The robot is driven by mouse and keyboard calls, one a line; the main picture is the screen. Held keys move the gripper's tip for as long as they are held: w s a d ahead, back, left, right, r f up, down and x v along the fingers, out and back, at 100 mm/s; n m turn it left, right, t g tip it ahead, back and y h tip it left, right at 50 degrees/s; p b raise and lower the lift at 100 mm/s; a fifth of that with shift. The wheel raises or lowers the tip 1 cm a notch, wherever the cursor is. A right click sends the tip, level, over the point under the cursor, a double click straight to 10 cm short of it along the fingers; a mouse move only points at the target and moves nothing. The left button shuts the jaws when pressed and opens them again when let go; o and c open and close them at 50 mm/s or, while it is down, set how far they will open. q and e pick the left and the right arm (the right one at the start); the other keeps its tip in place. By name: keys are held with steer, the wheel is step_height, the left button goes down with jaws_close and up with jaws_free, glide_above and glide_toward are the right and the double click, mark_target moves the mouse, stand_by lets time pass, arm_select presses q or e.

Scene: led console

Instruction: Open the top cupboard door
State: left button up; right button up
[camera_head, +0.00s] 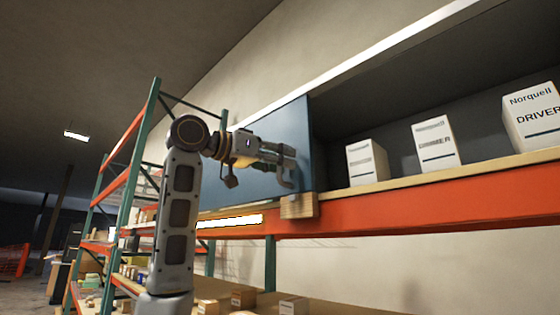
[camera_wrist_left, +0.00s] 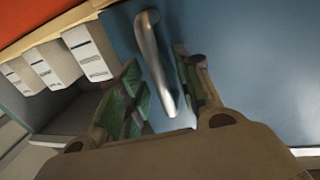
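The top cupboard's blue door (camera_head: 298,115) covers the left part of the upper compartment; the part to its right stands uncovered. Its metal bar handle (camera_head: 287,182) sits near the door's right edge. My left gripper (camera_head: 284,160) is at the handle. In the left wrist view the handle (camera_wrist_left: 155,60) runs between the two spread fingers of the left gripper (camera_wrist_left: 160,95), with gaps visible beside it. Whether a finger touches the handle I cannot tell. The blue door (camera_wrist_left: 250,60) fills the right of that view. My right gripper is not in view.
White boxes (camera_head: 367,162) (camera_head: 436,145) (camera_head: 533,117) stand on the shelf inside the uncovered part. An orange beam (camera_head: 420,205) runs below, with a small wooden block (camera_head: 298,206) under the handle. Green rack posts (camera_head: 135,165) and lower shelves with small boxes stand left and below.

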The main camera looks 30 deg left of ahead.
arm_select(q)
steer(key=v, duration=1.2)
stand_by(0.8)
